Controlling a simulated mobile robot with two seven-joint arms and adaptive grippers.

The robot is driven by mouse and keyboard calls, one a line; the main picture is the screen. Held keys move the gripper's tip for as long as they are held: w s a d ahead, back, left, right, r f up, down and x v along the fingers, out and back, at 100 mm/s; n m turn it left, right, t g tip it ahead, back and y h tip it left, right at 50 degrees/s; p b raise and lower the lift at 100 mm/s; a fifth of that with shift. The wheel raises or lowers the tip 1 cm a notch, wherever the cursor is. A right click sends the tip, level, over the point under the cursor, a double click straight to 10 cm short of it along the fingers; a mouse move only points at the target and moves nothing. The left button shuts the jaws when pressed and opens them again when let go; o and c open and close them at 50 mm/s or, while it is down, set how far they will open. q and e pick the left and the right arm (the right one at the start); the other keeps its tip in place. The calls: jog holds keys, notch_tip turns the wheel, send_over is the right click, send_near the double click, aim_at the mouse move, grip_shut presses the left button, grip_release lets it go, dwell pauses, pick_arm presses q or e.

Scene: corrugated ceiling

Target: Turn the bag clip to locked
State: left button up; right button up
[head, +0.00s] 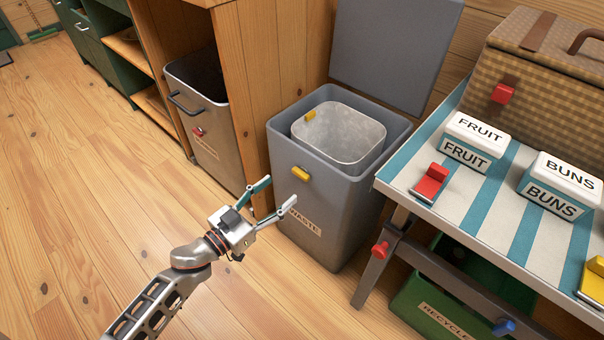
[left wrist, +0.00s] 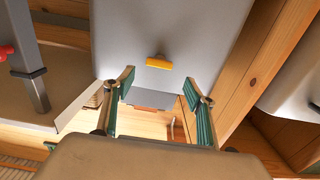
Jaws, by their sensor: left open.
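A grey waste bin (head: 325,216) stands open with a pale inner bucket (head: 342,138) in it. One yellow clip or latch (head: 300,173) sits on the bin's front, and a smaller yellow clip (head: 310,115) on the bucket near its rim. I cannot tell by name which is the bag clip. My left gripper (head: 279,193) is open and empty, just in front of the bin's front clip, apart from it. In the left wrist view a yellow clip (left wrist: 158,62) lies crosswise just beyond the open fingers (left wrist: 158,87). My right gripper is out of view.
A striped table (head: 500,205) at right holds FRUIT (head: 475,140) and BUNS (head: 560,187) boxes, a red clip (head: 431,183) and a wicker hamper (head: 545,70). A green recycling bin (head: 450,300) is below. A grey pull-out bin (head: 205,120) stands left. Floor at left is clear.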

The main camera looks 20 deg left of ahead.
aim_at(299, 175)
pick_arm(q)
jog(key=b+x, duration=0.1)
jog(key=x, duration=0.4)
jog(key=shift+w+d, duration=0.2)
jog(key=shift+d, duration=0.05)
jog(key=shift+w+d+r, duration=0.1)
jog(key=shift+w+d, duration=0.1)
jog(key=shift+w, duration=0.45)
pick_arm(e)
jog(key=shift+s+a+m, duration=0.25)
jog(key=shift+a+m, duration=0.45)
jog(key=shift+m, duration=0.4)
pick_arm(q)
jog(key=c, duration=1.1)
